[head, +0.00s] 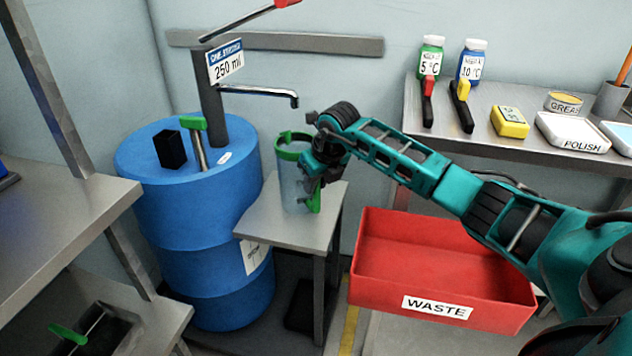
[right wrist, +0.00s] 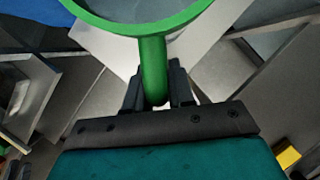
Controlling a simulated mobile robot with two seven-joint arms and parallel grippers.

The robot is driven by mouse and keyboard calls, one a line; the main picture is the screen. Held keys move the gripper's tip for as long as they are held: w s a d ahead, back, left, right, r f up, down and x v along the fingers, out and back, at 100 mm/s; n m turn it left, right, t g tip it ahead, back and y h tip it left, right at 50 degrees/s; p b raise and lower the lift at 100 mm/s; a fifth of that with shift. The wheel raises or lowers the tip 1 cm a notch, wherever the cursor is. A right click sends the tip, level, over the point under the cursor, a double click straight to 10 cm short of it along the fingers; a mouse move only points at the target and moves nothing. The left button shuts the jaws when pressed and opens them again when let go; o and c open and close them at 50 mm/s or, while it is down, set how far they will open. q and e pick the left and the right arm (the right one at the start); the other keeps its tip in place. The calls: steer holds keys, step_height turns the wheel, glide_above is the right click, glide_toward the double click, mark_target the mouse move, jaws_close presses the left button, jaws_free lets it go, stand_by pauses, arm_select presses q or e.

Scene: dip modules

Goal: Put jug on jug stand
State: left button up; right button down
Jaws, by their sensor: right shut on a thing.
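The jug (head: 291,185) is clear with a green rim and a green handle. It stands upright at the small grey jug stand (head: 262,222), beside the blue barrel and below the tap spout. I cannot tell whether its base touches the stand top. My right gripper (head: 318,185) is shut on the jug's handle. In the right wrist view the green handle of the jug (right wrist: 152,55) runs down between the fingers of the right gripper (right wrist: 158,92). The pale stand top (right wrist: 100,42) shows beneath the jug. My left gripper is not in view.
A blue barrel (head: 200,240) with a pump and tap (head: 265,92) stands left of the stand. A red waste bin (head: 440,265) is below my right arm. A bench (head: 400,150) with bottles and tins is at the right. A grey shelf (head: 60,225) is at the left.

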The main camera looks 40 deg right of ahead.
steer(key=shift+f, duration=0.15)
steer(key=c, duration=1)
jaws_free()
steer(key=shift+o, duration=0.2)
